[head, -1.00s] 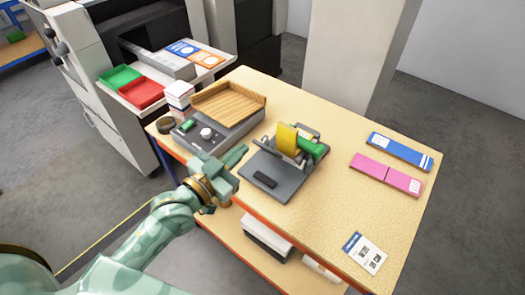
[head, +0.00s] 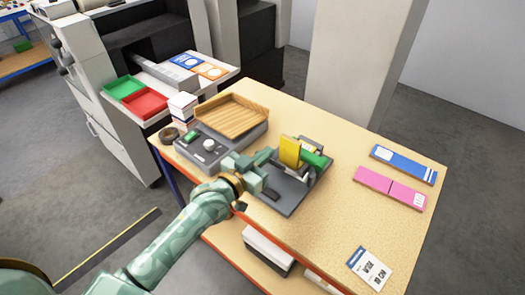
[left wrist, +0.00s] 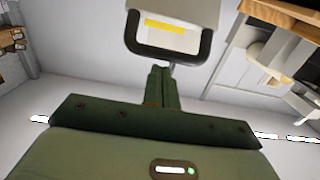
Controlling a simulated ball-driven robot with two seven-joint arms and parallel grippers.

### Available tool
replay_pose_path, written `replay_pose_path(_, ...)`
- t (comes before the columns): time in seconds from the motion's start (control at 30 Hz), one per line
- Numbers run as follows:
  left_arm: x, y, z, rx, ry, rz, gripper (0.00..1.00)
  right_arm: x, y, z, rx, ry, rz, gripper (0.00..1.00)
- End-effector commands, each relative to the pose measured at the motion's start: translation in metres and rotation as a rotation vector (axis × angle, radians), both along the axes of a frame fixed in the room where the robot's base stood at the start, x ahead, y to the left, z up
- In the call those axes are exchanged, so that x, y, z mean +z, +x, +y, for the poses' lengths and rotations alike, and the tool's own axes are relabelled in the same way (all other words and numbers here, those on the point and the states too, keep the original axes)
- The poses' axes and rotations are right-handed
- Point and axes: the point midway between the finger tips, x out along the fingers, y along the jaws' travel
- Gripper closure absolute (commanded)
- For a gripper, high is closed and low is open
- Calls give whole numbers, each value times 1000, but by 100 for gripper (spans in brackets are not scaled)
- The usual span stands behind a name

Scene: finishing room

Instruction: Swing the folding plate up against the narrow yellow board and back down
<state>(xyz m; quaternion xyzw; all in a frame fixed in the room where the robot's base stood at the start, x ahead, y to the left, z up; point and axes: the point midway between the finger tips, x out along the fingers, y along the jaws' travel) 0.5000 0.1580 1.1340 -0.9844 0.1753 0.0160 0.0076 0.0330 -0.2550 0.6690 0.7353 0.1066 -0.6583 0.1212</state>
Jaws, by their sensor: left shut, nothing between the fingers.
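The narrow yellow board (head: 290,151) stands upright on a dark grey device on the table, with a green part (head: 314,158) at its right. The device's flat grey base (head: 290,196) shows in front. I cannot clearly tell the folding plate from the rest of the device. My left gripper (head: 268,157) is shut and empty, at the device's left side close to the yellow board. In the left wrist view its closed fingers (left wrist: 161,76) point at a dark U-shaped bar (left wrist: 167,57) under a pale panel, with a yellow strip (left wrist: 165,27) inside. Contact is unclear. My right gripper is out of view.
A grey scale-like unit with a wooden tray (head: 232,115) stands left of the device. A printed card (head: 369,268) lies near the front edge. The table between them is clear.

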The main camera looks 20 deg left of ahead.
Motion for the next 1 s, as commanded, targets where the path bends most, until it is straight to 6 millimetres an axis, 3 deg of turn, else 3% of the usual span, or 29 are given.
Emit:
replay_pose_path(0.53, -9, -4, 2, 0, -1, -6, 100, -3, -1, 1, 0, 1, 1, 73)
replay_pose_path(1.0, -22, -13, 5, 0, -49, -132, 100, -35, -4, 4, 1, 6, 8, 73)
